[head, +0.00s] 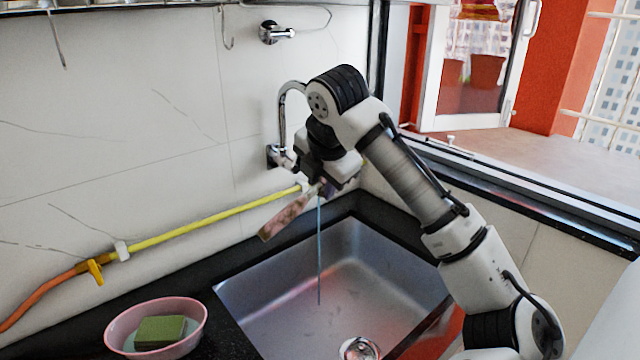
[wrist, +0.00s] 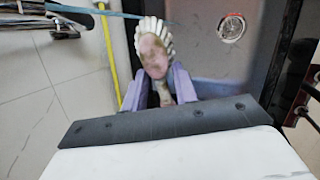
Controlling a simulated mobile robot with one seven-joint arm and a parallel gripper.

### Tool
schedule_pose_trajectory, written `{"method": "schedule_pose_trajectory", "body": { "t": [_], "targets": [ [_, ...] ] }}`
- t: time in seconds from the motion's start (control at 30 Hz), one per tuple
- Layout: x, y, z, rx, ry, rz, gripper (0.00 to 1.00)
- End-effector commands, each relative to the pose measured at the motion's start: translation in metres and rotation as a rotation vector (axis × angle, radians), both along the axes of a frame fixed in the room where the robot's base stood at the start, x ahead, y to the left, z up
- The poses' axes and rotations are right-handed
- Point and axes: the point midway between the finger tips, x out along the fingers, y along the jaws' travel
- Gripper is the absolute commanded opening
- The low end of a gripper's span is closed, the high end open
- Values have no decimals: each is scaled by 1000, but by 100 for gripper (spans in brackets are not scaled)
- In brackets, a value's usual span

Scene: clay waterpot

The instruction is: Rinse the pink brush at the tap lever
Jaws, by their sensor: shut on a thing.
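My gripper (head: 322,186) is shut on the handle of the pink brush (head: 284,217), beside the tap over the sink's back left edge. The brush slants down to the left in the head view. In the wrist view its worn pink head (wrist: 154,55) with pale bristles sticks out beyond the purple fingers (wrist: 159,92). A thin blue water stream (head: 319,255) falls into the sink. In the wrist view the stream (wrist: 95,10) passes at the bristle tip; I cannot tell if they touch. The tap (head: 284,125) is on the wall, its lever partly hidden by my gripper.
The steel sink (head: 385,265) has a drain (head: 359,349) near its front. A pink bowl (head: 114,335) with a green sponge (head: 160,332) stands on the dark counter at left. A yellow hose (head: 215,217) runs along the wall. A window is at right.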

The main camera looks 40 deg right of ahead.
Motion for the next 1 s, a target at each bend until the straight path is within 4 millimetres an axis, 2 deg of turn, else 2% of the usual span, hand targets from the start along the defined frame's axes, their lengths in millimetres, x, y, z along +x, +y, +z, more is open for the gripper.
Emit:
{"method": "schedule_pose_trajectory", "body": {
  "t": [1.0],
  "targets": [
    [91,-41,-17,3,1,0,6]
  ]
}}
